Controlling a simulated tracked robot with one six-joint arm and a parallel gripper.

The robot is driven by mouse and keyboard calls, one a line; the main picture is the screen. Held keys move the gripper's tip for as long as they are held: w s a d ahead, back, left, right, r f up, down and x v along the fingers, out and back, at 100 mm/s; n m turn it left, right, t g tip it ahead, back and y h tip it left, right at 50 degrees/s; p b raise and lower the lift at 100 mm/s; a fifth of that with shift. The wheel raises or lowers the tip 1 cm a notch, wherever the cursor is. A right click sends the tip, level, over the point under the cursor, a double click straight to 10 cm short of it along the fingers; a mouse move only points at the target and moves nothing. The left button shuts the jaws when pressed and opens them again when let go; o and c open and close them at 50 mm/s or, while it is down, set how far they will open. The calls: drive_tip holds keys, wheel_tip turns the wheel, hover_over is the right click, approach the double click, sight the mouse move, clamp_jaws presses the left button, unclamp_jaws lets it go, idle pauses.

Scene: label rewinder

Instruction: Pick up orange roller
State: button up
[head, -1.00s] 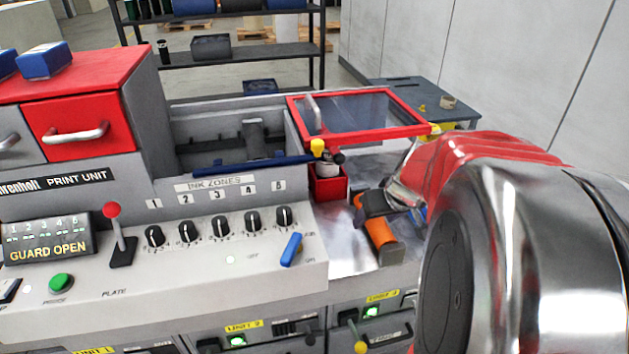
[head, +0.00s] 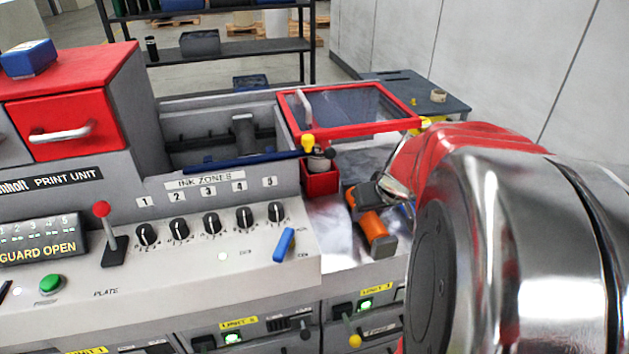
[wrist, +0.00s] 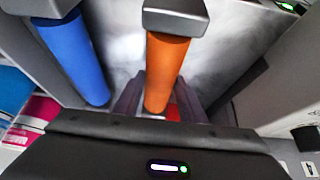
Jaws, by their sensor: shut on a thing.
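The orange roller (head: 371,224) has dark grey end blocks and lies tilted in the head view, over the shiny metal deck right of the red bin. In the wrist view the orange roller (wrist: 166,68) stands between the two dark fingers of my gripper (wrist: 160,98), which is shut on it. The near end block covers its top end in the wrist view. In the head view my own arm covers most of the gripper. I cannot tell whether the roller touches the deck.
A blue roller (wrist: 74,55) stands left of the orange one in the wrist view. The red bin (head: 320,183) and the raised red-framed guard (head: 352,108) are close by. The console with black knobs (head: 211,223) and a blue lever (head: 284,245) is to the left.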

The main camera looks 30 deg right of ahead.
clamp_jaws()
drive_tip(key=shift+r, duration=0.15)
wheel_tip(320, 180, up, 10)
drive_tip(key=shift+f, duration=0.15)
idle(0.4)
drive_tip(key=shift+s, duration=0.1)
idle(0.5)
